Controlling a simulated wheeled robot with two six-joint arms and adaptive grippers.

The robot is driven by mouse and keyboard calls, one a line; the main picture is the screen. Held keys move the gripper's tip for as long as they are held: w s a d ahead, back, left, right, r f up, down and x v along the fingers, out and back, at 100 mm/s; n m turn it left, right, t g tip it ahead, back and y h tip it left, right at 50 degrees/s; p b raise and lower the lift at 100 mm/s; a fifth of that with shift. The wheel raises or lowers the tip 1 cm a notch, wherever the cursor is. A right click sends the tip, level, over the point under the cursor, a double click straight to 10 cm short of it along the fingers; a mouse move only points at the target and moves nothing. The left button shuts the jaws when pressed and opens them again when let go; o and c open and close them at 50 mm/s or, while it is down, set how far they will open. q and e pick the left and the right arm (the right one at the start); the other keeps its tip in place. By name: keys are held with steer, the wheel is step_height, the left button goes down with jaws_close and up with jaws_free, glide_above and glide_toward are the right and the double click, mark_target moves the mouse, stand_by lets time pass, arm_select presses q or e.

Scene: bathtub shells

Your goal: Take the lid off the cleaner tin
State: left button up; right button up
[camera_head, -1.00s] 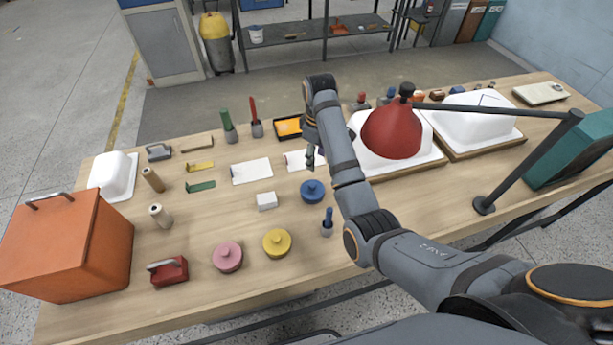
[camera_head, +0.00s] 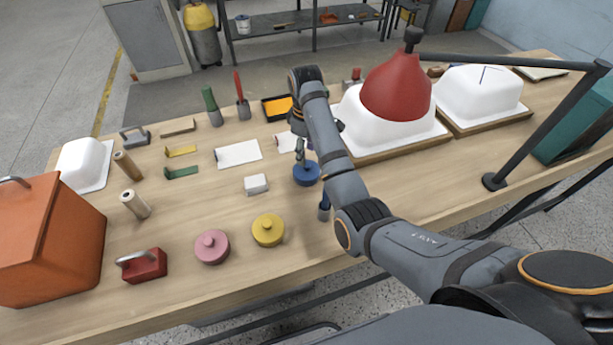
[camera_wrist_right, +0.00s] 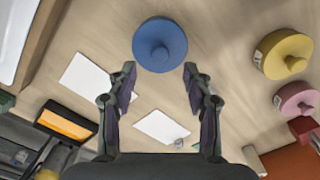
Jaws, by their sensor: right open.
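Three round knob-lidded tins stand on the workbench: a blue one (camera_head: 307,174), a yellow one (camera_head: 268,231) and a pink one (camera_head: 212,248). I cannot tell which is the cleaner tin. All three have their lids on. My right gripper (camera_head: 301,155) is just above and behind the blue tin. In the right wrist view the open, empty fingers (camera_wrist_right: 159,68) point towards the blue tin (camera_wrist_right: 160,46), with its knob between and beyond the tips. The yellow tin (camera_wrist_right: 284,54) and the pink tin (camera_wrist_right: 297,99) lie to the right there. My left gripper is not in view.
A white block (camera_head: 256,184) sits left of the blue tin, and a blue-handled tool in a cup (camera_head: 324,208) stands close in front. An orange box (camera_head: 45,240) stands far left.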

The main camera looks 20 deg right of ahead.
mark_target(307, 164)
steer(key=shift+w+f, duration=0.1)
steer(key=shift+f, duration=0.1)
steer(key=f, duration=0.2)
steer(key=f+p, duration=0.1)
steer(key=f, duration=0.1)
steer(key=shift+s+d+f, duration=0.1)
steer(key=shift+s+f, duration=0.05)
steer(key=shift+s, duration=0.05)
steer(key=shift+w+f, duration=0.1)
steer(key=shift+f, duration=0.3)
jaws_close()
